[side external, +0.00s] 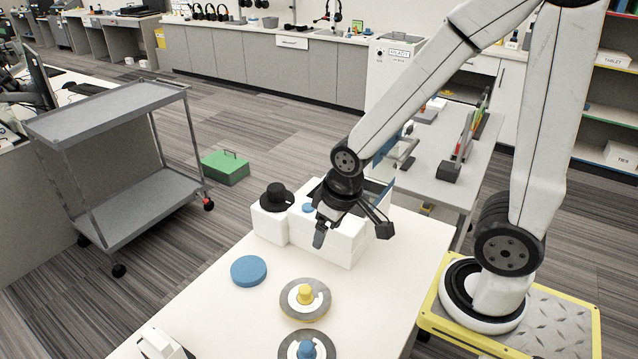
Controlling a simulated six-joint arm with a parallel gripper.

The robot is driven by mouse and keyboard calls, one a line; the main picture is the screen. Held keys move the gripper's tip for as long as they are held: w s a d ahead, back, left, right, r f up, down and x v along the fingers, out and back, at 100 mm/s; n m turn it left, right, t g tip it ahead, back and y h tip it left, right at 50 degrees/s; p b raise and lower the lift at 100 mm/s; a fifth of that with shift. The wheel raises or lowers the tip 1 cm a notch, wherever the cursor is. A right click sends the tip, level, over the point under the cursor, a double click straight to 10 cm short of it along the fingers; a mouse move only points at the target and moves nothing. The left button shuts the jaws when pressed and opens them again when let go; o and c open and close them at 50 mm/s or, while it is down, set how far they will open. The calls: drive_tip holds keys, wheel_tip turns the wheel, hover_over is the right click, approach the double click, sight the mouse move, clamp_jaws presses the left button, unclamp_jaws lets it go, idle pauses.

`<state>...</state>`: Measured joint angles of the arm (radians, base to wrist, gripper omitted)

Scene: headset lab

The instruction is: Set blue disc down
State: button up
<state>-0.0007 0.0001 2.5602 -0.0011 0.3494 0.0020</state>
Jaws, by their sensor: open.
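The blue disc (249,270) lies flat on the white table, left of the middle, with nothing touching it. My gripper (350,234) is to its upper right in the side view, in front of a white box (342,248). Its fingers are spread wide and nothing shows between them. I cannot tell how high the gripper is above the table. A small blue piece (308,207) shows at the white box's top, partly beside my gripper.
A grey disc with a yellow knob (305,294) and another with a blue knob (306,349) lie nearer the front. A black flanged piece (276,197) sits on a white block (270,225). A white object (158,345) stands at the front left.

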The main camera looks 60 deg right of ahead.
drive_tip(key=shift+a, duration=0.1)
drive_tip(key=m+g, duration=0.2)
drive_tip(key=m, duration=0.6)
hover_over(306, 346)
drive_tip(key=d, duration=0.1)
drive_tip(key=f, duration=0.7)
drive_tip(key=w+f, duration=0.1)
drive_tip(key=f, duration=0.3)
drive_tip(key=shift+s+a+f+m+g, duration=0.3)
drive_tip(key=shift+s+a+f+m, duration=0.1)
drive_tip(key=shift+f, duration=0.1)
drive_tip(key=shift+f, duration=0.15)
drive_tip(key=shift+f, duration=1.15)
drive_tip(key=shift+f, duration=0.1)
drive_tip(key=shift+s+f, duration=0.1)
drive_tip(key=shift+f, duration=2.4)
